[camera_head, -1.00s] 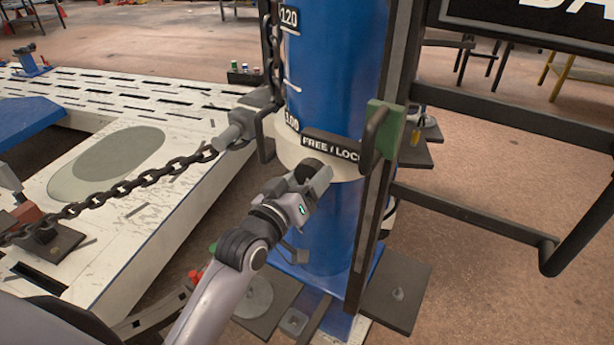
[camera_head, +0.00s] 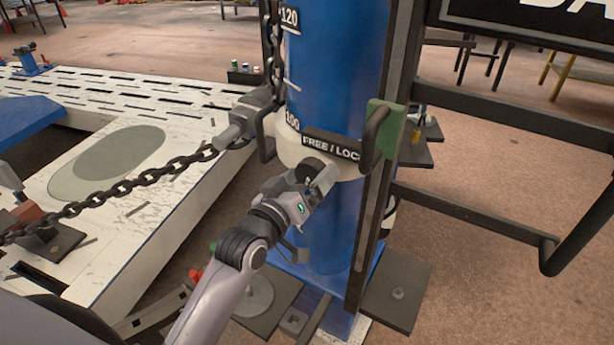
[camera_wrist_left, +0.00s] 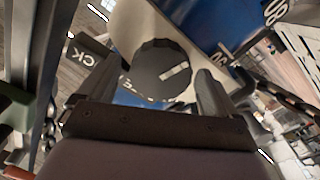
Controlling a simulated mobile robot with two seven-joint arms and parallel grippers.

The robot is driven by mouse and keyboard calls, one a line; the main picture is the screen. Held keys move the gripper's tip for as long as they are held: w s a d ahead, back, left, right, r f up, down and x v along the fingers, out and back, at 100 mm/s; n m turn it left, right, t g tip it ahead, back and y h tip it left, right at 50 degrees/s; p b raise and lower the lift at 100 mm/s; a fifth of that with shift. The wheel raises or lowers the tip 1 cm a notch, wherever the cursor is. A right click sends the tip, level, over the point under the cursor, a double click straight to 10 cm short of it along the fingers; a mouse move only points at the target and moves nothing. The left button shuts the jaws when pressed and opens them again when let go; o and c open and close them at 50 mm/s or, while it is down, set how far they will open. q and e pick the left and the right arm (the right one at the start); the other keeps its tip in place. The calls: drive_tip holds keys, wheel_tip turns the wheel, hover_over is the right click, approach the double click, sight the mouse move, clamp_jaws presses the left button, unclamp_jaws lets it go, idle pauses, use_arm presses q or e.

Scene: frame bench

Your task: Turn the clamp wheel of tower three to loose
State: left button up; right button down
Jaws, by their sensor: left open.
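The clamp wheel is a dark, faceted round knob (camera_wrist_left: 163,72) with a pale mark on its face, seen in the left wrist view. In the head view, part of the wheel (camera_head: 313,165) shows below the FREE / LOCK label (camera_head: 330,145) on the white collar (camera_head: 288,152) of the blue tower (camera_head: 335,70). My left gripper (camera_head: 320,178) is open at the wheel. In the left wrist view its fingers (camera_wrist_left: 155,88) stand on either side of the wheel; I cannot tell whether they touch it. My right gripper is not in view.
A chain (camera_head: 120,188) runs from the tower's left side across the white slotted bench (camera_head: 175,120). A green block with a dark handle (camera_head: 383,125) and an upright rail stand close right of the collar. Dark frame bars (camera_head: 480,218) extend to the right.

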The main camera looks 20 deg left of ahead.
use_arm(q)
drive_tip(key=s+a, duration=0.1)
drive_tip(key=s, duration=0.6)
drive_tip(key=shift+b, duration=0.4)
drive_tip(key=shift+a, duration=0.1)
drive_tip(key=s+f+m+g, duration=0.2)
drive_tip(key=s+f, duration=0.3)
drive_tip(key=f, duration=0.3)
drive_tip(key=s+f+m+g, duration=0.2)
drive_tip(key=s+f, duration=0.4)
drive_tip(key=f, duration=0.3)
drive_tip(key=s+a+f+m+g+y, duration=0.1)
drive_tip(key=s+f+m+g, duration=0.1)
drive_tip(key=s+f, duration=0.4)
wheel_tip(320, 180, down, 3)
drive_tip(key=shift+r+g, duration=0.2)
drive_tip(key=shift+g, duration=0.5)
